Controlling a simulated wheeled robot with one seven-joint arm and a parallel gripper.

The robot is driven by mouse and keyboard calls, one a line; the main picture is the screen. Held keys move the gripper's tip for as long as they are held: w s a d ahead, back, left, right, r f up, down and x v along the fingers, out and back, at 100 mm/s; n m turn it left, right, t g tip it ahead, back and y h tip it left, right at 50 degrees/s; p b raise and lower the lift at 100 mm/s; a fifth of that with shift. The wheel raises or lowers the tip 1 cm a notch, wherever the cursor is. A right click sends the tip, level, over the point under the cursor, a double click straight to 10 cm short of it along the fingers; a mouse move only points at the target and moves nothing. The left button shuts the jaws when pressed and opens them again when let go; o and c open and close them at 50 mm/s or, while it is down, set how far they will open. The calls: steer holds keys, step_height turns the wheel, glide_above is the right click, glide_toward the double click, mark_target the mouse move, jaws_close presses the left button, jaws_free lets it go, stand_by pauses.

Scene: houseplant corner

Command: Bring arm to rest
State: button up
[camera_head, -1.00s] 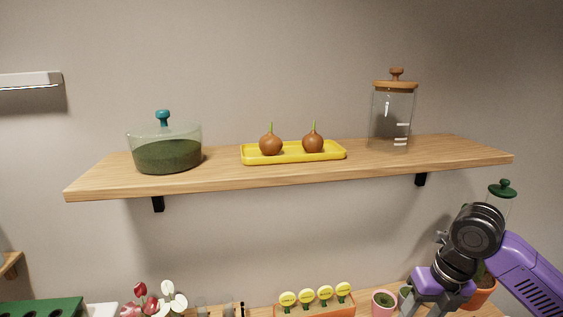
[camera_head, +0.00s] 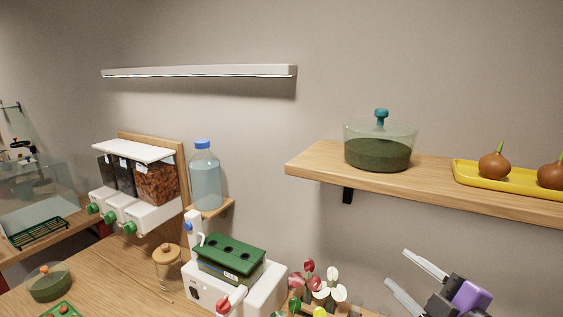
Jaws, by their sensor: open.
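My gripper (camera_head: 405,270) is at the lower right of the head view, below the wooden shelf. Its two pale fingers are spread apart and point up and to the left, with nothing between them. Part of my purple and black arm shows behind the fingers; the rest is cut off by the picture's lower edge. The red and white flowers (camera_head: 322,285) stand to the left of the fingers.
The wooden shelf (camera_head: 310,165) carries a glass bowl (camera_head: 378,152) and a yellow tray (camera_head: 470,178) with two brown bulbs. Left are a white machine with a green top (camera_head: 232,256), a blue-capped bottle (camera_head: 205,180) and dispensers (camera_head: 140,180). Open wall lies between bottle and shelf.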

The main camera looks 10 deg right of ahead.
steer(key=s+a+f+m+g+h, duration=0.1)
steer(key=s+a+f+m+h, duration=0.3)
steer(key=s+a+f+m, duration=0.95)
steer(key=s+d+f+n+y, duration=0.1)
steer(key=s+y, duration=0.1)
steer(key=s, duration=1.9)
steer(key=shift+d+f+g+y, duration=0.15)
steer(key=shift+d+g+y, duration=0.15)
steer(key=shift+d+g, duration=0.1)
